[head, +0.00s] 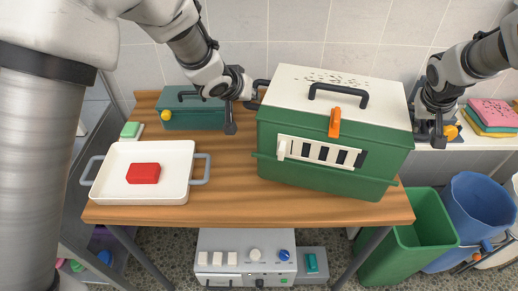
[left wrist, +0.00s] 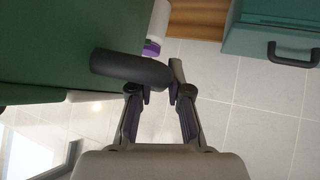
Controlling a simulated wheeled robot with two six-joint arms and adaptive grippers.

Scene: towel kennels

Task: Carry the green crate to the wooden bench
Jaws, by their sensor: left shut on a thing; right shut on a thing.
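The green crate (head: 325,150), with a cream lid, a black top handle and an orange latch, is over the right half of the wooden bench (head: 235,197). I cannot tell whether its base touches the wood. My left gripper (head: 245,103) is at the crate's left side, shut on its dark side handle (head: 263,85). In the left wrist view, that handle reaches between the fingers (left wrist: 162,88) beside the green wall. My right gripper (head: 436,132) is at the crate's right side, shut on it; the handle there is mostly hidden.
A white tray (head: 182,188) with a red block (head: 143,173) stands on the bench's left, with a teal box (head: 194,113) behind it. A grey device (head: 246,270) is below the front edge. Green (head: 423,245) and blue (head: 482,215) bins stand at right. Bare wood lies between tray and crate.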

